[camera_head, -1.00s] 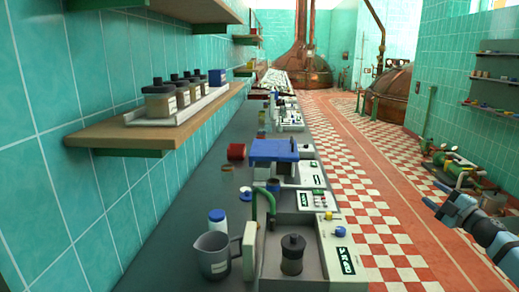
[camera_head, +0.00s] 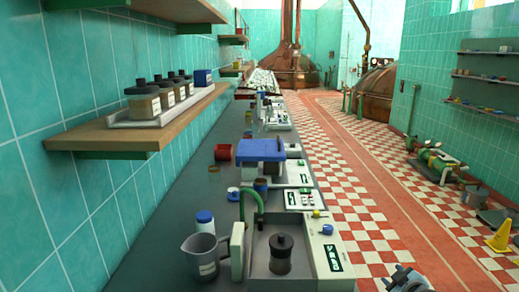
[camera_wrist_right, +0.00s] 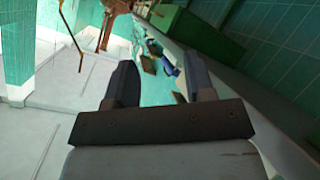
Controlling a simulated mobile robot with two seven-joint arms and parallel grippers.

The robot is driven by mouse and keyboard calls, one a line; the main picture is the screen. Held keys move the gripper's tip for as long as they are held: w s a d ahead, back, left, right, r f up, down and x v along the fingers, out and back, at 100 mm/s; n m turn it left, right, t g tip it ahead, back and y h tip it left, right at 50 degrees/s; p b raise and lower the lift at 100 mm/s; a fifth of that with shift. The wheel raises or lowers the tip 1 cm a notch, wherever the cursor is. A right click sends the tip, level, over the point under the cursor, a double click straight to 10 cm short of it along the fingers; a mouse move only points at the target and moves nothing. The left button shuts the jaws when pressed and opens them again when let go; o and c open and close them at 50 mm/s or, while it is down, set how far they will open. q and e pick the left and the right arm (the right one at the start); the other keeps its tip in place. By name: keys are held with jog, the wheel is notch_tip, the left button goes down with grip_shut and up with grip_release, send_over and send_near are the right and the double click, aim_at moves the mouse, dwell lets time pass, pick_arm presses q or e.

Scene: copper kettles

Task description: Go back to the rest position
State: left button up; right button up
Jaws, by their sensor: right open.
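My right gripper (camera_head: 405,280) shows only partly at the bottom edge of the head view, over the tiled floor to the right of the counter. In the right wrist view its two dark fingers (camera_wrist_right: 160,82) stand apart with nothing between them. The counter, with blue and dark items on it, shows blurred and tilted beyond the fingers. My left gripper is not in view.
A long counter (camera_head: 160,240) holds a grey pitcher (camera_head: 203,260), a sink unit with a dark pot (camera_head: 281,257) and a blue-topped device (camera_head: 261,150). A shelf with jars (camera_head: 75,138) juts out above it. A yellow cone (camera_head: 503,237) stands on the floor at right.

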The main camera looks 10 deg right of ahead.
jog(key=s+a+f+g+y, duration=0.1)
jog(key=s+a+f+y, duration=0.1)
jog(key=s+a+f, duration=0.45)
jog(key=s+a+f+y, duration=0.1)
jog(key=s+a+f, duration=0.25)
jog(key=a, duration=0.65)
jog(key=s+a+m+g+y, duration=0.2)
jog(key=s+a+m+y, duration=0.1)
jog(key=s+a, duration=1.25)
pick_arm(q)
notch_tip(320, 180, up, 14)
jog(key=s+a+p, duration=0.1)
jog(key=p, duration=1.6)
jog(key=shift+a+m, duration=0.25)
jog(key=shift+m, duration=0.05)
pick_arm(e)
notch_tip(320, 180, up, 15)
jog(key=s+a, duration=0.1)
jog(key=shift+s+t, duration=0.3)
jog(key=shift+t, duration=0.1)
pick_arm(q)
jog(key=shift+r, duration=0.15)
pick_arm(e)
jog(key=shift+a, duration=0.1)
